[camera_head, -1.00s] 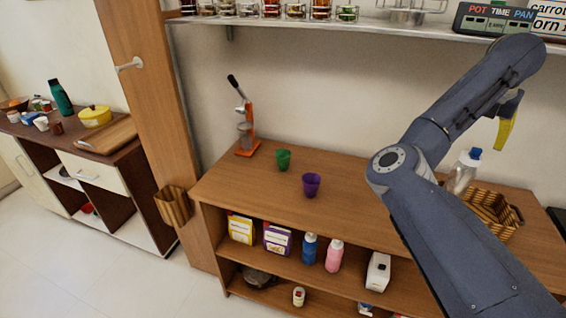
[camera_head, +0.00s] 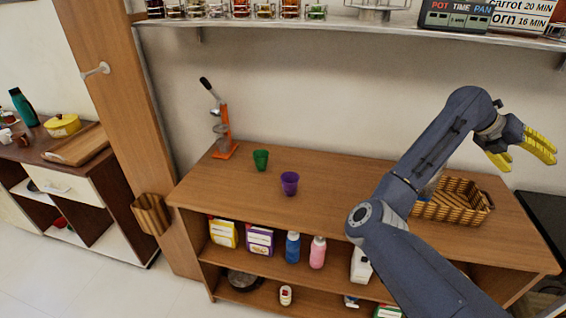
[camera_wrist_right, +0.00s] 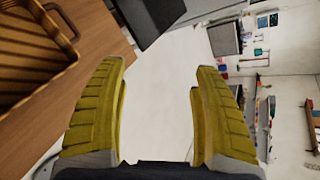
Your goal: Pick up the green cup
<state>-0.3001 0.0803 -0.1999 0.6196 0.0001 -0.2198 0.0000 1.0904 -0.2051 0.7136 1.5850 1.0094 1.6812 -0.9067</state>
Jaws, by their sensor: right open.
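The green cup (camera_head: 261,160) stands upright on the wooden counter, left of centre in the head view. A purple cup (camera_head: 290,183) stands to its right and nearer to me. My right gripper (camera_head: 527,155) is open and empty, up at the right of the head view, above and beyond the wicker basket, far from the green cup. Its two yellow fingers are spread apart in the right wrist view (camera_wrist_right: 160,110), with only floor between them. The green cup does not show in the wrist view. My left gripper is not in view.
An orange juicer (camera_head: 222,125) stands left of the green cup. A wicker basket (camera_head: 452,205) sits at the counter's right, partly behind my right arm; it also shows in the wrist view (camera_wrist_right: 35,45). A shelf with jars (camera_head: 330,22) runs above. Counter (camera_head: 330,170) right of the cups is clear.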

